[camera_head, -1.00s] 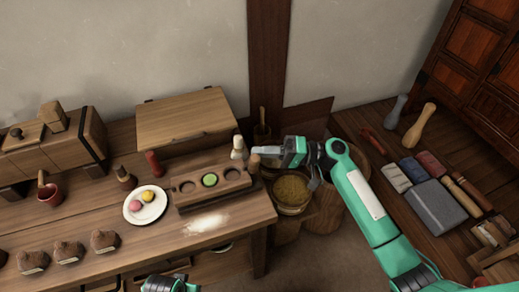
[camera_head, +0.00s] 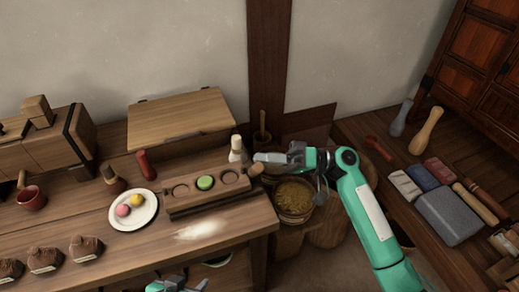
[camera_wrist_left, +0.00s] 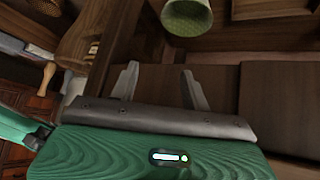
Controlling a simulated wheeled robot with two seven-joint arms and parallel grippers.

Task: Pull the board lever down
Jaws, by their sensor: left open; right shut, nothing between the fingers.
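A long wooden board (camera_head: 214,207) with three round hollows stands near the right end of the table, a green round piece (camera_head: 205,183) in its middle hollow. At its right end is a short wooden knob (camera_head: 256,169), which looks like the lever's end. My right gripper (camera_head: 259,157) is shut and empty just above the knob; I cannot tell whether it touches. My left gripper (camera_head: 183,287) is low at the table's front edge, partly cut off; its open, empty fingers show in the left wrist view (camera_wrist_left: 162,82).
A pale bottle (camera_head: 237,150) stands close behind the knob. A tub of grain (camera_head: 294,197) is right of the table. A green cup (camera_wrist_left: 187,16) shows in the left wrist view.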

